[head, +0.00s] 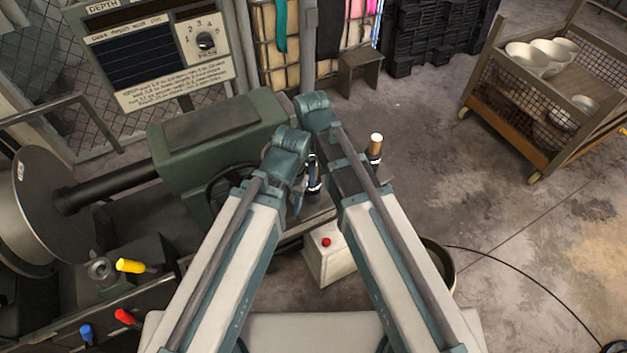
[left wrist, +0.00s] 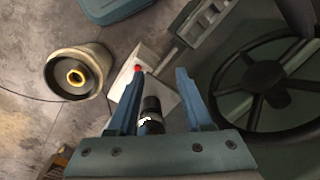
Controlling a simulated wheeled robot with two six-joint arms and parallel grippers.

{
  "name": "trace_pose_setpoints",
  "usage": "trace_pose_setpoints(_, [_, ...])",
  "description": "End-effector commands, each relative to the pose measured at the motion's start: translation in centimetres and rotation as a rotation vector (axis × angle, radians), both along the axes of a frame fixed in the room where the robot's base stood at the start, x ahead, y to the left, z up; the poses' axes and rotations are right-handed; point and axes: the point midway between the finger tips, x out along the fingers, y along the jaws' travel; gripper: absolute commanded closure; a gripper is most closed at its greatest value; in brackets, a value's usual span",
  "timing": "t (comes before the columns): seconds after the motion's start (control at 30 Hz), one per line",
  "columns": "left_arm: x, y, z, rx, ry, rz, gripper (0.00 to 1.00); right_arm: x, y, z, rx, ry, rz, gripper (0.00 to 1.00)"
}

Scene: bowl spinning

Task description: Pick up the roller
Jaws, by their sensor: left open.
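A short black cylinder with a shiny light band (head: 314,178) stands upright near the inner side of my left arm in the head view. It also shows in the left wrist view (left wrist: 151,112), in the gap of my left gripper (left wrist: 160,76) and closer to its left finger. My left gripper is open with nothing clamped. I cannot tell whether the cylinder is between the fingers or below them. A wooden-topped upright piece (head: 376,146) shows just right of my right arm. I cannot tell for sure which is the roller. My right gripper is not visible.
A white box (head: 326,262) with a red button stands below the arms. A green machine (head: 215,140) with a handwheel (left wrist: 262,82) lies beside my left arm. A round pot-like container (left wrist: 77,55) stands on the floor. A cart with bowls (head: 560,125) is at right.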

Motion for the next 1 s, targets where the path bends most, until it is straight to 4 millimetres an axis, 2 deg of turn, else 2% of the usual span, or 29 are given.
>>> trace_pose_setpoints(0.03, [0.01, 0.0, 0.01, 0.0, 0.0, 0.0, 0.5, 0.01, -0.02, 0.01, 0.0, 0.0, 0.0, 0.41])
trace_pose_setpoints(0.37, [0.01, 0.0, 0.0, 0.0, 0.0, 0.0, 0.5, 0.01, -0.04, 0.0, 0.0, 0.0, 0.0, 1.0])
trace_pose_setpoints(1.0, [0.01, 0.0, 0.0, 0.0, 0.0, 0.0, 0.5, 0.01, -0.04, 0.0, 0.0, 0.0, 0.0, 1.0])
